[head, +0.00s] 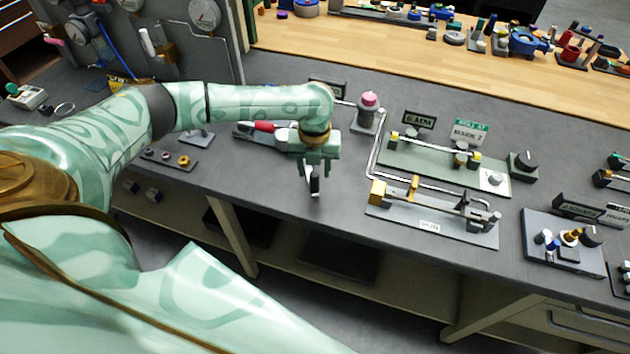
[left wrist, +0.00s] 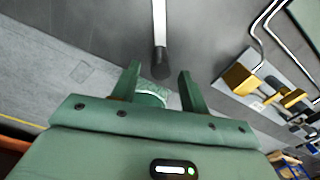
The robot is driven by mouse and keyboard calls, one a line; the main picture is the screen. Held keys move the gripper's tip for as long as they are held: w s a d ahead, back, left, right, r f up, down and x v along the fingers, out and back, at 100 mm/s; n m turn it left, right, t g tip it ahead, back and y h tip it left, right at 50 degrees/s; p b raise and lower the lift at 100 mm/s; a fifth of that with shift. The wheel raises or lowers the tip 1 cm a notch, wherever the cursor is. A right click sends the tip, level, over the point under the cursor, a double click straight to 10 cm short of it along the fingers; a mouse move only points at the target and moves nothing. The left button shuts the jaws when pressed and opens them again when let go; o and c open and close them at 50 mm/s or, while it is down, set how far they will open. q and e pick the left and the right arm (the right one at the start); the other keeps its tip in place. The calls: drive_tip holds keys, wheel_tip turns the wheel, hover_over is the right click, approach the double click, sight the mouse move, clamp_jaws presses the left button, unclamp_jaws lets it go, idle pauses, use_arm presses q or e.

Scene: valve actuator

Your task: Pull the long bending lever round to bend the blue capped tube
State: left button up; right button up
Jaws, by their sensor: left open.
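My left gripper (head: 314,174) points down near the front edge of the grey bench. Its two fingers are apart in the left wrist view (left wrist: 160,70). A silver bar with a black end grip (left wrist: 160,62), which looks like the long bending lever, reaches from the top of that view to the gap between the fingertips. The fingers are not closed on it. In the head view its dark end (head: 315,187) shows just below the gripper. I cannot make out a blue capped tube. My right gripper is out of view.
Right of the gripper, bent silver tubing (head: 373,155) runs to a plate with brass blocks (head: 440,225). A green plate (head: 400,160) and a pink-topped post (head: 368,108) stand behind. A small tray (head: 168,158) lies left. Bare bench surrounds the gripper's front left.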

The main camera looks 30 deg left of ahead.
sight(311, 174)
use_arm(q)
wheel_tip(311, 174, down, 4)
drive_tip(key=shift+f+b, duration=0.25)
drive_tip(key=shift+b, duration=0.15)
clamp_jaws()
drive_tip(key=shift+s+a+r+p, duration=0.2)
drive_tip(key=shift+s+r+p, duration=0.05)
drive_tip(key=shift+p, duration=0.6)
drive_tip(key=shift+f, duration=0.2)
unclamp_jaws()
